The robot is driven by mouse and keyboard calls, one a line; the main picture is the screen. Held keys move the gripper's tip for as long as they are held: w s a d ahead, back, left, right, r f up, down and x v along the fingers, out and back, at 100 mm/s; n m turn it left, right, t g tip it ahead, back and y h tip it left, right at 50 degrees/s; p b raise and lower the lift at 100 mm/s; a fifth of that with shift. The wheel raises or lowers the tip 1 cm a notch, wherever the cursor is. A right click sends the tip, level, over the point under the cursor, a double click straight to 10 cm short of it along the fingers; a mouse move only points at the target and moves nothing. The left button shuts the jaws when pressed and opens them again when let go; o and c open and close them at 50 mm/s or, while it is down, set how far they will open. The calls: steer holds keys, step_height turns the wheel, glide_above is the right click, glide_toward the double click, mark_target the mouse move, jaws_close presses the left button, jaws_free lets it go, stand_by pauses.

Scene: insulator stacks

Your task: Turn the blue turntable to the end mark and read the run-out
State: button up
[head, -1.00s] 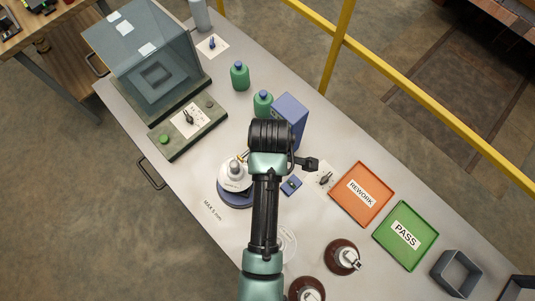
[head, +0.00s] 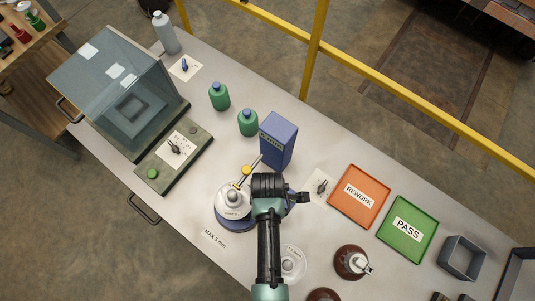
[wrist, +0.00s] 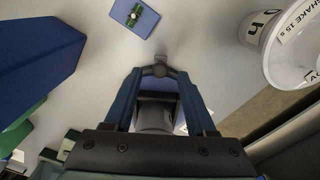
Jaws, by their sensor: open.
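The blue turntable (head: 231,224) stands on the grey bench, with a white stepped piece (head: 233,200) on top. A yellow part with a rod (head: 246,171) stands just behind it, beside a tall blue box (head: 278,141). In the wrist view my gripper (wrist: 160,73) is open. Something grey shows between its fingers; I cannot tell what it is or whether they touch it. The end mark and any run-out reading cannot be made out.
A small blue plate (wrist: 134,17) lies beyond my fingers. A clear cup (head: 292,264) and a brown insulator (head: 351,262) stand near the front. Orange REWORK (head: 359,194) and green PASS (head: 407,230) trays lie right. Green bottles (head: 219,97) and a glass-covered box (head: 117,88) stand left.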

steer(key=shift+d+f, duration=0.1)
steer(key=shift+f, duration=0.95)
steer(key=shift+c, duration=0.3)
jaws_close()
stand_by(0.5)
